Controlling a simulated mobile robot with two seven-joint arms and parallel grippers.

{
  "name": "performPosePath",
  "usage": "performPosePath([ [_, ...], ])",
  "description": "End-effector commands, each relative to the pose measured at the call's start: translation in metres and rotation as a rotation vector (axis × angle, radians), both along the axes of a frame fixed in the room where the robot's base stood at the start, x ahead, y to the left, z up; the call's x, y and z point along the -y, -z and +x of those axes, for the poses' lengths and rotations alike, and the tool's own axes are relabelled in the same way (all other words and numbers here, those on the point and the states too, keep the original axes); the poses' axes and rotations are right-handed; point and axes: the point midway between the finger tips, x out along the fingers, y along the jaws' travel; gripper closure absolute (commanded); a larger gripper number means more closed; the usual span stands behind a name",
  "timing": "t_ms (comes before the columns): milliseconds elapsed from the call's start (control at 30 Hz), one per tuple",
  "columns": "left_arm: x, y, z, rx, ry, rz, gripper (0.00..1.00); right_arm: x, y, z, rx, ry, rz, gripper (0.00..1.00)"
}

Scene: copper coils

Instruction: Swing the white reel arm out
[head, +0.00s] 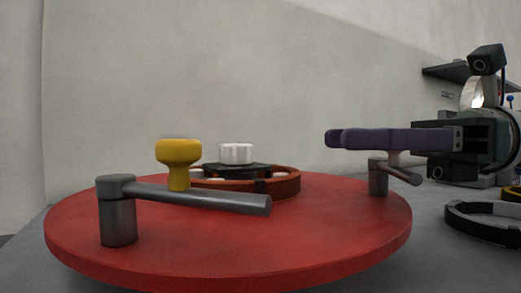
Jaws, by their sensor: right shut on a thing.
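A red round disc (330,245) fills the foreground. At its right edge a short grey reel arm (403,174) sits on a grey post (377,181). A pale, whitish stem (393,158) rises from this arm; its top is hidden by my right gripper. My right gripper (336,138), with purple fingers, comes in from the right at the height of that stem. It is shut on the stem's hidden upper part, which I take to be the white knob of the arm. My left gripper is not in view.
A longer grey arm (205,198) on a thick post (118,212) crosses the disc's front left. A copper coil (284,184) surrounds a black hub with a white cap (236,153). A black ring (470,230) lies at right.

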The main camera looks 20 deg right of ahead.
Motion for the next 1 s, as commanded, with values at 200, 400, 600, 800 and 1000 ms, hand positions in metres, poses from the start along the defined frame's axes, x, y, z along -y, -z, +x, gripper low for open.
performPosePath([
  [200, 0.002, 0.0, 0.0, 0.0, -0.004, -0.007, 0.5, 0.0, -0.001, -0.001, 0.001, -0.003, 0.002, 1.0],
  [400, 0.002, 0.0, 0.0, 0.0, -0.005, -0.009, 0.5, 0.0, -0.001, 0.0, 0.002, -0.002, 0.001, 0.58],
  [600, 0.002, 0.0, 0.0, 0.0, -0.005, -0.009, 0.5, 0.0, -0.001, 0.0, 0.001, -0.001, 0.001, 0.41],
  [800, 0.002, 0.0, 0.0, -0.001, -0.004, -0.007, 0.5, 0.001, 0.0, 0.0, 0.0, 0.0, 0.001, 0.41],
  [1000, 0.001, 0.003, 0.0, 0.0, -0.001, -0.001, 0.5, 0.024, 0.001, -0.005, -0.001, 0.004, 0.0, 0.41],
])
